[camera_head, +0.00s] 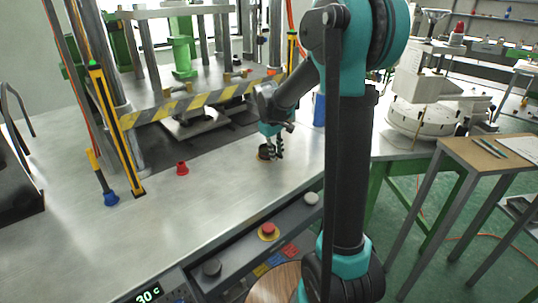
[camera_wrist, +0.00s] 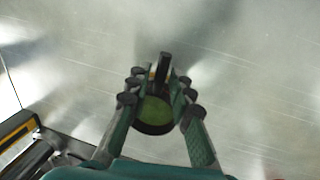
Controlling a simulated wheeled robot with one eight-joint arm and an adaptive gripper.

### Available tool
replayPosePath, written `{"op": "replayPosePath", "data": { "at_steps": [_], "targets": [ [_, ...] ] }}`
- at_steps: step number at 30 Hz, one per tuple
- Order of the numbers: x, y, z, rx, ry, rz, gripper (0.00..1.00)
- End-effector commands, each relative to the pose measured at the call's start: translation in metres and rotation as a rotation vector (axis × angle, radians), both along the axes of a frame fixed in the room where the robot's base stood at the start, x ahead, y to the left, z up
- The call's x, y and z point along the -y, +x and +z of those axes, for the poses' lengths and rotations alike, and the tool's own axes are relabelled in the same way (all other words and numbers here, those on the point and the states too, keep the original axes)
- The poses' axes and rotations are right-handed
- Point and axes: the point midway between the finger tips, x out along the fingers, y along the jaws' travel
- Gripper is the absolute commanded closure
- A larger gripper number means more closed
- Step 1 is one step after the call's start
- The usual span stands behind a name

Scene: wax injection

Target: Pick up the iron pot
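The iron pot is a small, dark, round vessel with green inside. In the wrist view the pot (camera_wrist: 154,127) lies between my fingers, with its dark handle (camera_wrist: 164,66) pointing away from my palm. In the head view the pot (camera_head: 263,154) stands on the metal table and is partly hidden by my fingers. My gripper (camera_head: 273,156) points down at the pot. In the wrist view my gripper (camera_wrist: 158,88) has its fingers apart, one on each side of the pot. Whether a finger touches the pot is hard to tell.
The metal table (camera_head: 100,240) is mostly clear around the pot. A press with a striped yellow-black edge (camera_head: 190,105) stands behind it. A small red piece (camera_head: 182,169) and a blue-tipped tool (camera_head: 108,192) are to the left. A blue object (camera_head: 319,110) is to the right.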

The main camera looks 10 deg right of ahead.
Motion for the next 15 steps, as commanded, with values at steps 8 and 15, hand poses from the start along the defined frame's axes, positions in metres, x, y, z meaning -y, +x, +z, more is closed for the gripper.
{"op": "replayPosePath", "data": {
  "at_steps": [8,15],
  "targets": [
    [0.0028,0.0016,-0.0159,0.0,0.0,-0.001,0.79],
    [0.0027,0.0015,-0.0155,0.0,0.0,-0.001,0.92]
  ]
}}
